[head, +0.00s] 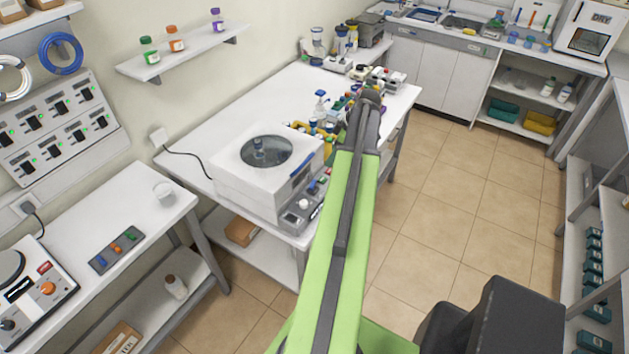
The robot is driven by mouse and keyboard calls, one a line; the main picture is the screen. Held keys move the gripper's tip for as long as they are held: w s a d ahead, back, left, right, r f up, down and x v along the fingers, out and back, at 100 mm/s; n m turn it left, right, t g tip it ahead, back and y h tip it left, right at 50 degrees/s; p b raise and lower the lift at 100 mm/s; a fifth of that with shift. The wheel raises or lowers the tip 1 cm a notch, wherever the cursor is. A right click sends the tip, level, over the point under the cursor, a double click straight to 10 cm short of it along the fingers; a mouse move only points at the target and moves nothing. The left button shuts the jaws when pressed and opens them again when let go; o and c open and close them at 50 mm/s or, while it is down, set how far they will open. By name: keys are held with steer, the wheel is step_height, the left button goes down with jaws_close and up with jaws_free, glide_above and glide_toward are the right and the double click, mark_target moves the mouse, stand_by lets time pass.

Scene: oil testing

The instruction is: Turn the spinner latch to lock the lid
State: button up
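The spinner (235,176) is a white box-shaped machine near the front end of the long white table. Its lid has a round dark window (280,150) and looks closed down on the body. A small dark upright part (257,148) shows at the window; I cannot tell if it is on or under it. A small dark blue piece on the right side (301,170) may be the latch; its turn position is too small to read. My green arm reaches up past the spinner's right side. My gripper is not visible, so its state is hidden.
A grey control panel (301,208) sits at the spinner's front right. A spray bottle (320,104) and several coloured small items stand behind the spinner, partly hidden by my arm. A side bench (95,212) stands at left. Tiled floor (455,190) is clear on the right.

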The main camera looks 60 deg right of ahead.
mark_target(313, 183)
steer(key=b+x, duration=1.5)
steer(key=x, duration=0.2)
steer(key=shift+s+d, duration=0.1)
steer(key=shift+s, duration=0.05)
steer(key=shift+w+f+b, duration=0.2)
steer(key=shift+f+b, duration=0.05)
steer(key=shift+b, duration=0.25)
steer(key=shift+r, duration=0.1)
